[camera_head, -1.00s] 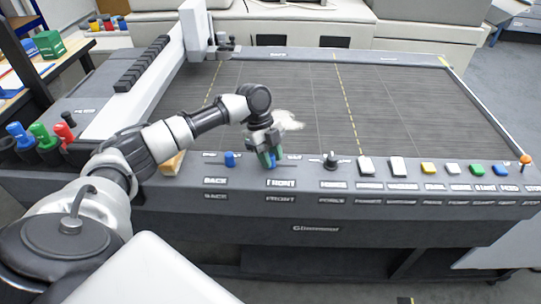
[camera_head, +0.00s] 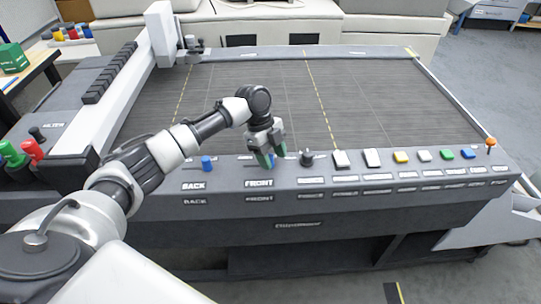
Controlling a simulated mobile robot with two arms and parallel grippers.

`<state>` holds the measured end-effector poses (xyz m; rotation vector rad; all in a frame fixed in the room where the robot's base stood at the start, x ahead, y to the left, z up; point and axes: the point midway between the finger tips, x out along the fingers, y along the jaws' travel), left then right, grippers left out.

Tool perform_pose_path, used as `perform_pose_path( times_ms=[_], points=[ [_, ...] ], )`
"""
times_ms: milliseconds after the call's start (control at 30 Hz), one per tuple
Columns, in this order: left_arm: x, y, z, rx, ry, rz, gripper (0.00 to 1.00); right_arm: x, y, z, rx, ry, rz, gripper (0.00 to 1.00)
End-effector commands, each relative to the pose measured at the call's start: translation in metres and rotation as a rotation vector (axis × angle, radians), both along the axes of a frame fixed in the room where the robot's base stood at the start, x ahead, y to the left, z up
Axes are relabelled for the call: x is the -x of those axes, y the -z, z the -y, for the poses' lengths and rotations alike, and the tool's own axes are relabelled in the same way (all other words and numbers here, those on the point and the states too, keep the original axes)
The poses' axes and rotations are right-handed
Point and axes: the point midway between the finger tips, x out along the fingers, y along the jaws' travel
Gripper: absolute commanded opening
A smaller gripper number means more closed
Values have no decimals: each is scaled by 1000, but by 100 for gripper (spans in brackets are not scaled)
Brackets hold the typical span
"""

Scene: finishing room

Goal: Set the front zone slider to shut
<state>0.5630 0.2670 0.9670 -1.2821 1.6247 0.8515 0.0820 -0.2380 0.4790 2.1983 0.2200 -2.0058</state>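My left gripper (camera_head: 272,156) is over the control panel, just above and right of the FRONT label (camera_head: 259,183). Its two green-tipped fingers point down and stand apart. The front zone slider sits above that label; its slot shows beside the fingers, but its knob is mostly hidden by them. I cannot tell whether the fingers touch the knob. The back zone slider's blue knob (camera_head: 207,163) stands above the BACK label (camera_head: 194,187), left of the gripper. My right gripper is not in view.
A black knob (camera_head: 307,157) stands close to the right of the gripper. Several coloured buttons continue right, up to an orange-topped lever (camera_head: 490,143). The machine's dark flat bed (camera_head: 380,100) is clear. Green and red handles (camera_head: 32,148) are at the left edge.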

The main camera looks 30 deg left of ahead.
Motion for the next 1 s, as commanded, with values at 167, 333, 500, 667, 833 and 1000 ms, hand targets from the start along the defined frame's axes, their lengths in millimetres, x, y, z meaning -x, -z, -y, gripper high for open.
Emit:
perform_pose_path(
  times_ms=[167,333,500,667,833,1000],
  points=[
    [0,0,-1,-3,-1,-2,52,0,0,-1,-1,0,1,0],
    [-2,-12,-7,-3,-2,0,52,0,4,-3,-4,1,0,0],
    [-5,-43,-19,-3,-2,2,52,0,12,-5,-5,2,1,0],
    [-8,-72,-30,-3,-2,2,52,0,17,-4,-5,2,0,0],
    [-10,-93,-37,-1,0,0,52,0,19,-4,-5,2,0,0],
    [-10,-99,-39,-2,1,-2,52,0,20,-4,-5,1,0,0]
  ],
)
